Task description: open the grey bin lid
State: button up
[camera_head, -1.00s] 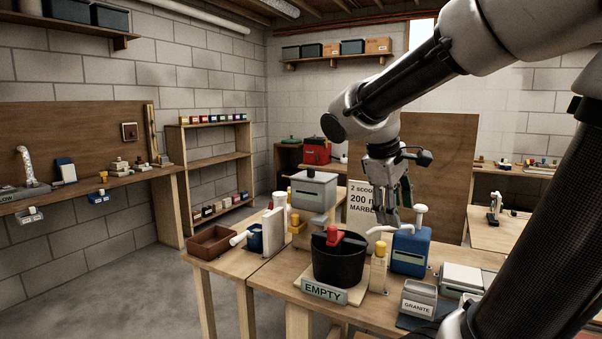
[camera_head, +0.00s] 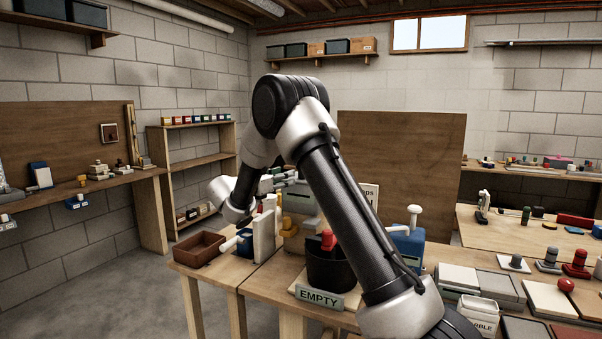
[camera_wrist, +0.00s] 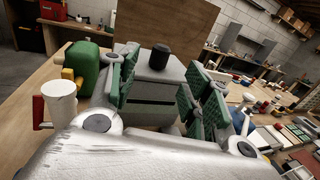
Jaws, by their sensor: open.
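The grey bin (camera_head: 304,200) stands on the workbench in the head view, partly hidden behind my arm. In the wrist view its grey body (camera_wrist: 155,105) shows straight ahead, with its flat lid (camera_wrist: 178,72) and a dark round knob (camera_wrist: 160,57) on top. The lid looks shut. My gripper (camera_wrist: 165,92) is open, its green-padded fingers to either side of the bin in the picture. I cannot tell whether they touch it. In the head view my gripper (camera_head: 284,179) is small and partly hidden beside the bin.
A black bucket (camera_head: 328,272) with a red item stands near the EMPTY sign (camera_head: 321,299). A white board (camera_head: 265,238), a brown tray (camera_head: 200,248) and a blue container (camera_head: 408,246) are close by. The wrist view shows a white cup (camera_wrist: 60,100) and green container (camera_wrist: 84,64).

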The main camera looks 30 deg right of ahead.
jog(key=x, duration=1)
jog(key=shift+w+d, duration=0.1)
jog(key=shift+d, duration=0.25)
grip_shut()
